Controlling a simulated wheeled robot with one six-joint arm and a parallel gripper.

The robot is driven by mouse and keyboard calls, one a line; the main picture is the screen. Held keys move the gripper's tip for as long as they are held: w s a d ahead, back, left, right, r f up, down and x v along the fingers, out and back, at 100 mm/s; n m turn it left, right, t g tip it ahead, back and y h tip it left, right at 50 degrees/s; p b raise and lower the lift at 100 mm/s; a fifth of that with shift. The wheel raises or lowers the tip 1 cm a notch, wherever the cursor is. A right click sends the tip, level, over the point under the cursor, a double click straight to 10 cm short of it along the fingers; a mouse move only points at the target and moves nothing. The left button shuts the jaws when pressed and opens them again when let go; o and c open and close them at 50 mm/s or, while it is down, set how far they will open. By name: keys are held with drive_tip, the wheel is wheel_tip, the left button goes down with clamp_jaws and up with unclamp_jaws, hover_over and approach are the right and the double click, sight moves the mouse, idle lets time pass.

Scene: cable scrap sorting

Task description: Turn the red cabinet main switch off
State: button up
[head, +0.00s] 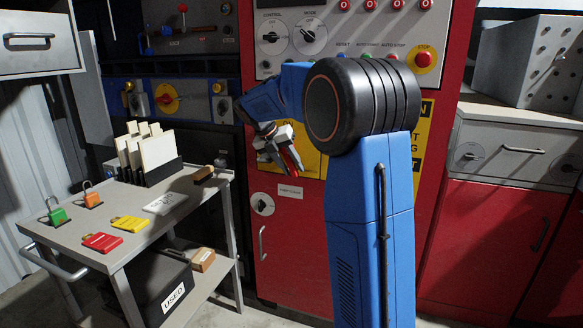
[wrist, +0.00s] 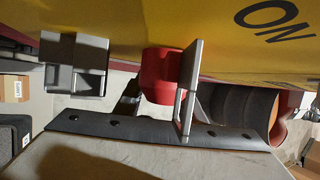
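The red cabinet (head: 285,240) stands in front of me with a yellow switch plate (head: 311,163) partly hidden by my arm. My gripper (head: 276,158) is at this plate in the head view. In the wrist view, the red main switch handle (wrist: 158,75) sticks out from the yellow plate (wrist: 150,20) between my two fingers (wrist: 135,75). The fingers are open. The handle is close to the right finger, which covers part of it, with a clear gap to the left finger. I cannot tell whether the handle touches a finger.
A grey cart (head: 190,206) on the left carries padlocks, tags and a card rack. A blue panel (head: 190,100) with another red rotary switch (head: 166,98) on yellow is behind it. Control knobs and red buttons sit above my gripper. A grey-topped workbench (head: 530,112) stands at the right.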

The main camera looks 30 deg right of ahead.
drive_tip(key=s+v, duration=0.1)
drive_tip(key=v, duration=1.6)
drive_tip(key=shift+w+r, duration=0.2)
drive_tip(key=shift+w, duration=0.3)
